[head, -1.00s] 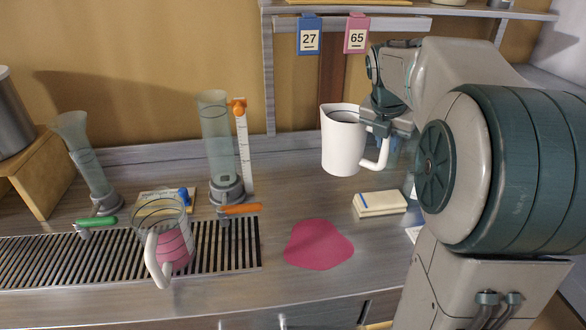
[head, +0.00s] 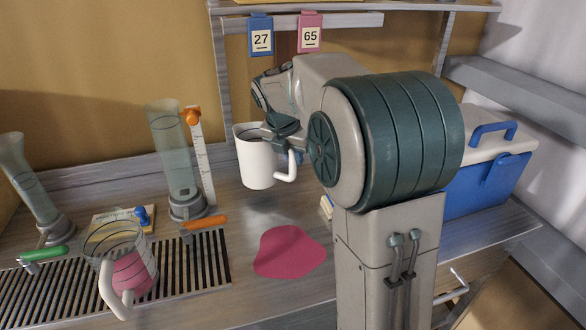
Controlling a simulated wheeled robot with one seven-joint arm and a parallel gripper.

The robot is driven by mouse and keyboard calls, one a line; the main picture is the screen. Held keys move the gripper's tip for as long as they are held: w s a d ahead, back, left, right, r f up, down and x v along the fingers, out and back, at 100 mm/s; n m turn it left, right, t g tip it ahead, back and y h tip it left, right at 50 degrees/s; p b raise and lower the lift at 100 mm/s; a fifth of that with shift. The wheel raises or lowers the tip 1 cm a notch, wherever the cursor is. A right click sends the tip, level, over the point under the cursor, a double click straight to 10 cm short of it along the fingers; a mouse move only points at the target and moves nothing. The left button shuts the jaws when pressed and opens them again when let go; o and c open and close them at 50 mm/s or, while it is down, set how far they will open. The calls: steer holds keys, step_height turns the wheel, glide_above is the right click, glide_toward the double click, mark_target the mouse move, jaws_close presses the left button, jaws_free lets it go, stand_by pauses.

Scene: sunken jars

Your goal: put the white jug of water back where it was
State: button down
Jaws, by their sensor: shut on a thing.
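The white jug (head: 255,165) is in the head view, a little left of the middle, upright above the counter. Its handle points right, toward my arm. My gripper (head: 284,132) is shut on the jug at its right side, near the rim and handle. The fingertips are partly hidden by my arm and the jug. A dark band shows inside the jug's rim, but I cannot make out the water level.
A clear jug with pink liquid (head: 133,272) stands on the drain grate (head: 205,285). Two clear tubes stand behind it, one by a white scale (head: 203,160). A pink mat or puddle (head: 290,252) lies on the counter (head: 240,215). A blue cooler (head: 490,185) is at right.

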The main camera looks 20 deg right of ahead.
mark_target(293, 167)
steer(key=shift+f+b, duration=0.45)
steer(key=shift+f, duration=1.6)
steer(key=c, duration=1.3)
jaws_free()
steer(key=p+v, duration=0.2)
steer(key=v, duration=1)
steer(key=shift+d, duration=0.1)
steer(key=shift+s+a+f+m+g+y, duration=0.45)
steer(key=shift+s+f+m, duration=1.55)
steer(key=shift+s+m, duration=2.25)
steer(key=shift+s+a+f+m+y, duration=0.15)
steer(key=shift+s+f+m+y, duration=0.55)
steer(key=shift+s+f+m, duration=2.45)
steer(key=shift+s+a+f+m+g+y, duration=0.3)
steer(key=shift+s+f+m+y, duration=0.4)
steer(key=shift+s+m, duration=4.7)
